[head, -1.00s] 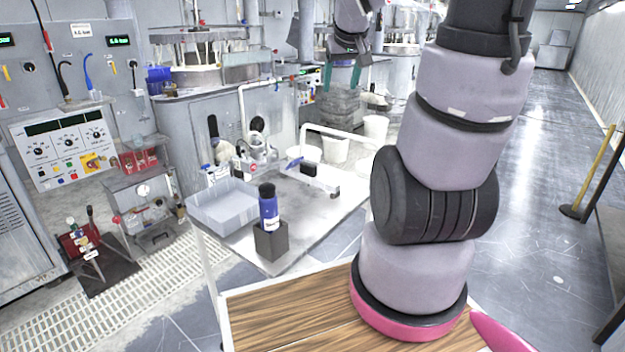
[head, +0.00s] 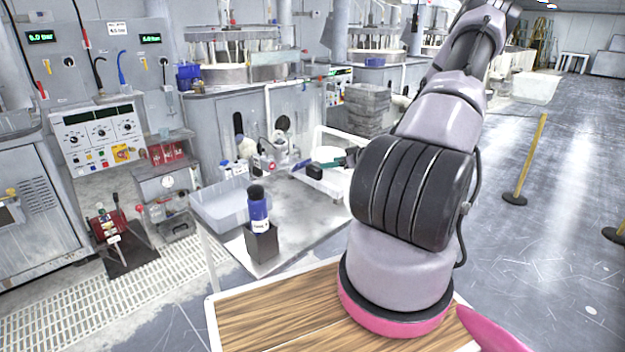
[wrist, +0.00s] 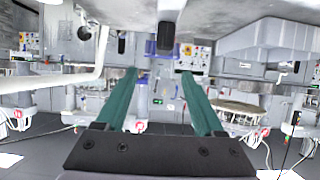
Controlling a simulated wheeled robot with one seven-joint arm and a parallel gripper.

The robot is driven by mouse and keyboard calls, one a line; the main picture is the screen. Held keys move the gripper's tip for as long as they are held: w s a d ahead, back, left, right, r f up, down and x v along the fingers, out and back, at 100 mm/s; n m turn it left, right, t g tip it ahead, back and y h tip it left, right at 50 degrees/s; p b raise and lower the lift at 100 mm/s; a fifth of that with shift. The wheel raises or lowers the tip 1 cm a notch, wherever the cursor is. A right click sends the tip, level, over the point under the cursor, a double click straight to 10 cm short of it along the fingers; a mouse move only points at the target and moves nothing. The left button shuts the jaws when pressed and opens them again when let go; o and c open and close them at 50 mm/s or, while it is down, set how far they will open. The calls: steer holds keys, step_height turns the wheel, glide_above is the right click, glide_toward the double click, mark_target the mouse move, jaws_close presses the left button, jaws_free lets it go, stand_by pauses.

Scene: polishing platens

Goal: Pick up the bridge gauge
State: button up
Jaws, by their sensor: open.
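What looks like the bridge gauge, a pale bar with a black block (head: 316,169) on it, lies on the grey table (head: 290,215) in the head view, right of the blue bottle. Its right end is partly hidden by my arm. My gripper (wrist: 159,73) is open, with nothing between its teal fingers in the wrist view. In the head view only a bit of teal finger shows beside the black block, the rest hidden behind my arm. I cannot tell whether they touch. The wrist view is upside down, and I cannot make out the gauge there for sure.
A pale open tray (head: 222,208) is at the table's left. A white rail (head: 345,132) rises at the back. A wooden top (head: 270,315) lies in front. Open floor is at the right.

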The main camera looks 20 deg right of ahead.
mark_target(312, 166)
steer(key=x, duration=0.5)
steer(key=shift+w+f, duration=0.2)
steer(key=shift+f, duration=0.05)
steer(key=x, duration=0.5)
steer(key=shift+a+f, duration=0.2)
steer(key=shift+a, duration=0.05)
jaws_close()
steer(key=shift+r, duration=0.1)
stand_by(0.8)
